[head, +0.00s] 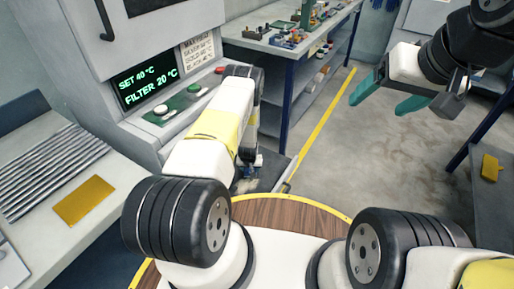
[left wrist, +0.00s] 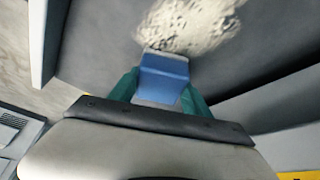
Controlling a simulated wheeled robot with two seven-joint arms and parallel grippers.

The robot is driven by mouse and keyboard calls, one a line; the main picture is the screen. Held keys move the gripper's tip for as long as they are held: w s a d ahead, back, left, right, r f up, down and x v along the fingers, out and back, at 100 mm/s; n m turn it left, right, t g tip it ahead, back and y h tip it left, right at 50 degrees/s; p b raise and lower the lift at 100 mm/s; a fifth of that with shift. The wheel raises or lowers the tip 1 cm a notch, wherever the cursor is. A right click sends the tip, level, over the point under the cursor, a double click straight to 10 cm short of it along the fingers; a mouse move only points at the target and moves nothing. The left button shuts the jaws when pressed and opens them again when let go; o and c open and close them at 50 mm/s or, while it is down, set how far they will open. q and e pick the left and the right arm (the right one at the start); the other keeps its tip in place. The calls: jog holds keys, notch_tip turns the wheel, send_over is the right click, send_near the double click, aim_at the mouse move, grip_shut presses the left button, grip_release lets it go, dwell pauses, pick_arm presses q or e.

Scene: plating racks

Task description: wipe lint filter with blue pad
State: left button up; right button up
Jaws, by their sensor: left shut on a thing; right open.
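My left gripper (left wrist: 164,92) is shut on the blue pad (left wrist: 165,70), with a teal finger on each side of it. The pad's far edge is at the near edge of a pale, crumbly lint patch (left wrist: 190,25), apparently touching it. The lint lies on a dark grey surface (left wrist: 100,50), apparently the lint filter. In the head view my left arm reaches low beside the machine, and its gripper (head: 247,172) is mostly hidden. My right gripper (head: 388,96) is open and empty, its teal fingers apart above the floor.
The grey machine's display (head: 147,86) reads SET 40 °C and FILTER 20 °C, above a green button (head: 194,88) and a white button. A yellow piece (head: 84,200) lies on the left bench. A workbench (head: 275,45) stands behind. Floor at centre right is clear.

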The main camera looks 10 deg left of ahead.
pick_arm(q)
jog(key=shift+f, duration=1.05)
